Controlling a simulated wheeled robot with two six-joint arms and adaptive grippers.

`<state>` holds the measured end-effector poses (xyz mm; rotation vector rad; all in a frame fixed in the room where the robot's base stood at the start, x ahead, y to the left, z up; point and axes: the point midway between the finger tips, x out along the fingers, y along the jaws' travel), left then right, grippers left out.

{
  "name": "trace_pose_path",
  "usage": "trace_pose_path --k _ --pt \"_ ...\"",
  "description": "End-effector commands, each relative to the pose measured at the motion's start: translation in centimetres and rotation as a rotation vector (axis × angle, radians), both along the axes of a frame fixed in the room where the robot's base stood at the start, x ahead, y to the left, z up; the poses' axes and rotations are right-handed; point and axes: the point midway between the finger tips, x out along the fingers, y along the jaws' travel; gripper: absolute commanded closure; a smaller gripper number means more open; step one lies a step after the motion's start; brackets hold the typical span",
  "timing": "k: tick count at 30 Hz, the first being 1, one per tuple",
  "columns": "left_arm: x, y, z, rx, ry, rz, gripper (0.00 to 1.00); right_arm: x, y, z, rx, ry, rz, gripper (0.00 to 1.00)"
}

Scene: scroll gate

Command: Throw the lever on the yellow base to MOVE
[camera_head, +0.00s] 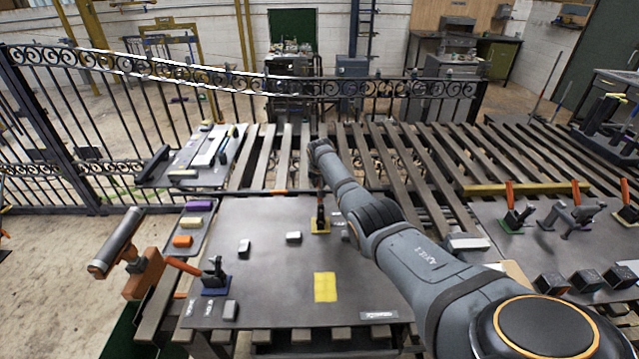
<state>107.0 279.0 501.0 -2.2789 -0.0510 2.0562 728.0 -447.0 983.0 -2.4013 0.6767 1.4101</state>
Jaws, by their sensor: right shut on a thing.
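The lever (321,212) stands roughly upright on the yellow base (320,227), near the back middle of the dark panel (270,260). My right arm reaches in from the lower right. My right gripper (320,188) is at the upper part of this lever, shut on its handle. The gripper is small and dark here, so the fingers and most of the handle are hard to make out. I cannot read any MOVE marking beside the base. My left gripper is not in view.
A second lever (212,272) on a blue base has its orange handle tilted left. A yellow square (325,287) and small grey blocks lie on the panel. A tray (190,224) of coloured blocks is at left. Several levers stand on the right table (540,245). Slatted rollers lie behind.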

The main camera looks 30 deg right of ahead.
Motion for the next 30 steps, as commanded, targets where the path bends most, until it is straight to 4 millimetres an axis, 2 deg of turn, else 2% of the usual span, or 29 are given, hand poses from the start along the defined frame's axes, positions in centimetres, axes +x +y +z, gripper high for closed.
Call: trace_pose_path --k 3,4,9,20,26,30 --pt "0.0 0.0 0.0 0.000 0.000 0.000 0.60 -0.1 0.0 -0.1 0.001 0.002 0.000 1.00" --pt "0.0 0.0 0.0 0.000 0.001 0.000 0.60 -0.1 0.0 -0.1 0.001 0.002 0.000 0.82" --pt "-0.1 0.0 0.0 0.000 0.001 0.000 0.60 0.0 0.0 -0.1 0.001 0.002 0.000 0.60" --pt "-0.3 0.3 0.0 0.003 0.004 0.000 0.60 -0.1 0.0 0.2 0.000 0.000 -0.001 0.60" --pt "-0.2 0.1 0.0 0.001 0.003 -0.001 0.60 -0.9 0.5 2.0 -0.001 -0.003 -0.001 0.60" --pt "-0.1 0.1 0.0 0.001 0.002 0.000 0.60 -2.0 1.2 4.5 -0.002 -0.003 0.000 0.60"
